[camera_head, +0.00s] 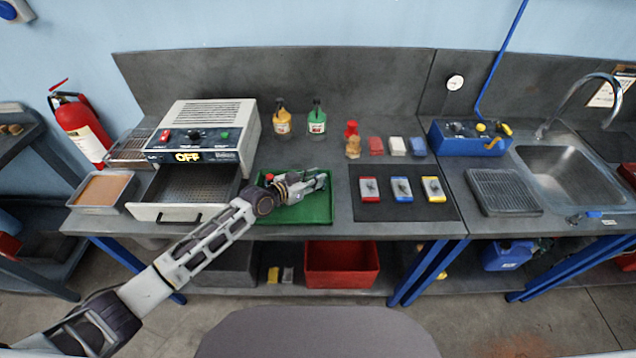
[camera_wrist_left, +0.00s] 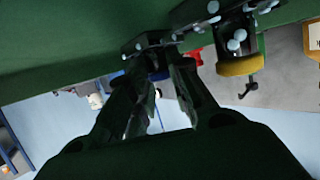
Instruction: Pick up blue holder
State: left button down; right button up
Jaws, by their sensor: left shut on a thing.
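My left gripper (camera_head: 317,182) is low over the green tray (camera_head: 318,213) in the head view. In the left wrist view its fingers (camera_wrist_left: 160,85) are shut on a dark block with a little blue at its lower edge, the blue holder (camera_wrist_left: 148,45). The fingers and shadow hide most of it, and I cannot tell whether it touches the tray. A dark holder with a yellow base (camera_wrist_left: 240,66) is close beside it. A red piece (camera_wrist_left: 195,57) shows behind. In the head view a red piece (camera_head: 268,177) is by my wrist. My right gripper is not in view.
A dark mat (camera_head: 385,212) right of the tray bears red, blue (camera_head: 401,189) and yellow plates. The oven drawer (camera_head: 165,212) stands open to the left. Yellow (camera_head: 282,122) and green (camera_head: 317,122) bottles stand behind the tray. A blue box (camera_head: 460,144) and a sink are farther right.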

pick_arm(q)
jog(key=shift+r, duration=0.15)
notch_tip(320, 180, up, 10)
jog(key=shift+b, duration=0.4)
dwell(0.4)
dwell(0.5)
